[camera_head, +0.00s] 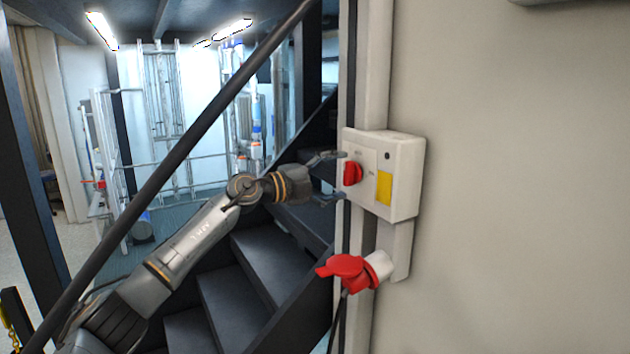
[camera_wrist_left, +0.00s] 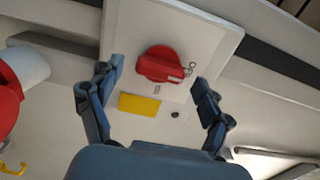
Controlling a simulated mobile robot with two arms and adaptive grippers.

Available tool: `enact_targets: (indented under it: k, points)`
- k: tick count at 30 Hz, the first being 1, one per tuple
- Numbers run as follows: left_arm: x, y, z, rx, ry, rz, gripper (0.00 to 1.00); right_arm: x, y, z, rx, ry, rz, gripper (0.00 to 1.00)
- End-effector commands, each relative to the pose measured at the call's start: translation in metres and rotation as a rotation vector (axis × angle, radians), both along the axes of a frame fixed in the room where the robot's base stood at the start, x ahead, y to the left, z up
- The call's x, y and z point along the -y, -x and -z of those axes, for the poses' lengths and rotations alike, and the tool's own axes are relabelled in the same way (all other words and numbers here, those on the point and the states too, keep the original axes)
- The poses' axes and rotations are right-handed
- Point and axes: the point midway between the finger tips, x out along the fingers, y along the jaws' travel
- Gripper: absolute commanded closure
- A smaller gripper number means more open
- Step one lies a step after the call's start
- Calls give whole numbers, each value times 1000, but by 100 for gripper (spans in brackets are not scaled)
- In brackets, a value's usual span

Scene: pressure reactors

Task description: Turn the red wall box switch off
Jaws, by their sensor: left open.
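The white wall box (camera_head: 404,160) is fixed to the wall right of centre in the head view. Its red rotary switch (camera_head: 352,173) sits on the front face, beside a yellow label (camera_head: 384,187). My left gripper (camera_head: 340,175) is open in front of the box, its fingers above and below the switch. In the left wrist view the red switch (camera_wrist_left: 160,64) lies ahead between the spread fingers of the left gripper (camera_wrist_left: 152,92), with a gap on both sides. I cannot tell the exact distance to it. My right gripper is not in view.
A red capped socket (camera_head: 347,270) sticks out below the box. Dark stairs (camera_head: 240,290) lie behind the arm. The wall (camera_head: 510,200) right of the box is bare.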

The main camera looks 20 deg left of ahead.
Motion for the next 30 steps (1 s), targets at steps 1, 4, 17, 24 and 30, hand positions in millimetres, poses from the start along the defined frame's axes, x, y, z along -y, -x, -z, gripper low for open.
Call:
enact_targets:
  k: [1, 4, 17, 24, 30]
  points:
    - [-7, 7, 1, 0, -4, -3, 21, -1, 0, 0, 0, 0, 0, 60]
    - [-21, 24, 1, -1, -3, -4, 21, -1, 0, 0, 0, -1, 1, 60]
    - [-62, 78, 1, -1, 0, -2, 21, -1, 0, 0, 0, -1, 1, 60]
    - [-64, 81, 0, -1, 1, 0, 21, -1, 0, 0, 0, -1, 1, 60]
    - [-64, 81, 0, -1, 1, 0, 21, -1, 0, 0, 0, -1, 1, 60]
